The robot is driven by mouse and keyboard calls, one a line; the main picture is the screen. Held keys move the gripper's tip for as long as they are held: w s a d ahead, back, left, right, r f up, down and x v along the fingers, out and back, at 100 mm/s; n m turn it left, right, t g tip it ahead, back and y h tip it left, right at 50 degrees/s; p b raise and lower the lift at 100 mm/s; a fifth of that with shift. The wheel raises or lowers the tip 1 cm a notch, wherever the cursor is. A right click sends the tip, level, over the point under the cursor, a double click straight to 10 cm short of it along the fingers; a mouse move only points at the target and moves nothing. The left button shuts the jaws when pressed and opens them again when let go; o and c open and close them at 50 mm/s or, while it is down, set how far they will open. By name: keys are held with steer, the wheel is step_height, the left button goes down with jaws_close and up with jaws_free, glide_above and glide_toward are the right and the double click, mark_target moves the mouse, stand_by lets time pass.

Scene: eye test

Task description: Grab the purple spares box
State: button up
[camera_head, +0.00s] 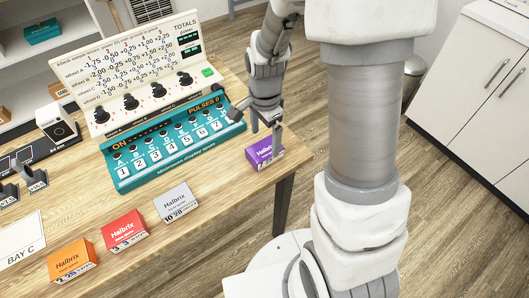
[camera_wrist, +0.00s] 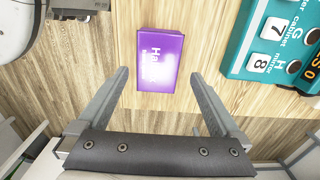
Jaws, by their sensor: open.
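The purple spares box (camera_head: 265,152), marked Halbrix, sits on the wooden table (camera_head: 215,240) near its right edge, just right of the teal switch panel. In the wrist view the purple box (camera_wrist: 160,62) lies ahead of my gripper (camera_wrist: 160,75), roughly centred between its two fingers. My gripper (camera_head: 263,122) is open and empty in the head view, just above the box. Its fingertips overlap the box's outline there, and I cannot tell whether they touch it.
The teal panel (camera_head: 170,153) stands close left of the purple box. Grey (camera_head: 176,202), red (camera_head: 124,231) and orange (camera_head: 72,260) Halbrix boxes stand along the front of the table. A BAY C card (camera_head: 22,243) lies at left. White cabinets (camera_head: 480,80) stand at right.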

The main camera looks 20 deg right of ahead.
mark_target(265, 148)
steer(key=f+b, duration=0.1)
steer(key=f, duration=0.4)
steer(key=shift+s, duration=0.2)
steer(key=shift+c, duration=0.3)
steer(key=c, duration=1.3)
steer(key=shift+r, duration=0.1)
